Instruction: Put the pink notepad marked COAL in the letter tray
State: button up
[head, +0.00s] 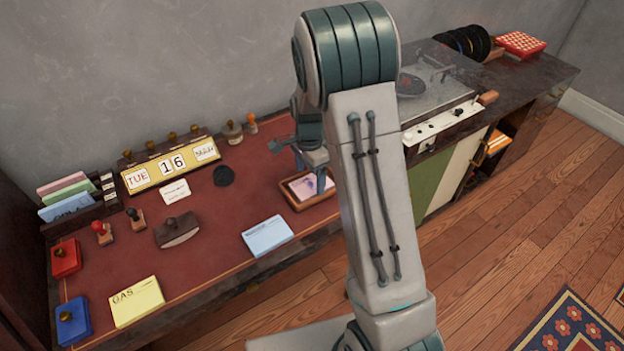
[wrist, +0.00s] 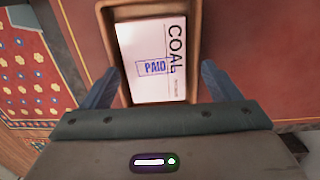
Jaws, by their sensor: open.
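The notepad marked COAL (wrist: 150,45), pale pink-white with a blue PAID stamp, lies flat inside a small wooden letter tray (wrist: 111,48). In the head view the notepad (head: 308,185) shows in the tray (head: 300,207) near the desk's front edge, partly behind my arm. My gripper (head: 298,163) is open and empty, just above the tray. In the wrist view my gripper (wrist: 163,72) has one finger on each side of the tray's near part, and its body hides the near end. The fingers do not hold the notepad.
On the red desk top (head: 215,255) lie a blue notepad (head: 268,236) and a yellow GAS notepad (head: 137,301). A rocker blotter (head: 177,231), stamps, a calendar (head: 170,168) and a letter rack (head: 85,212) stand left. A record player (head: 425,90) is at right.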

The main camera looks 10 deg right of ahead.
aim_at(310, 182)
notch_tip(310, 182, up, 6)
jog(key=shift+f, duration=0.2)
jog(key=s+r+n+t, duration=0.2)
jog(key=s+r+n, duration=0.4)
jog(key=s+r, duration=0.5)
jog(key=s+r+n+t, duration=0.1)
jog(key=s+n, duration=0.7)
jog(key=s, duration=0.4)
jog(key=shift+r+p, duration=0.2)
jog(key=shift+p, duration=0.1)
jog(key=shift+w, duration=0.1)
jog(key=shift+r+p, duration=0.65)
jog(key=shift+r, duration=0.05)
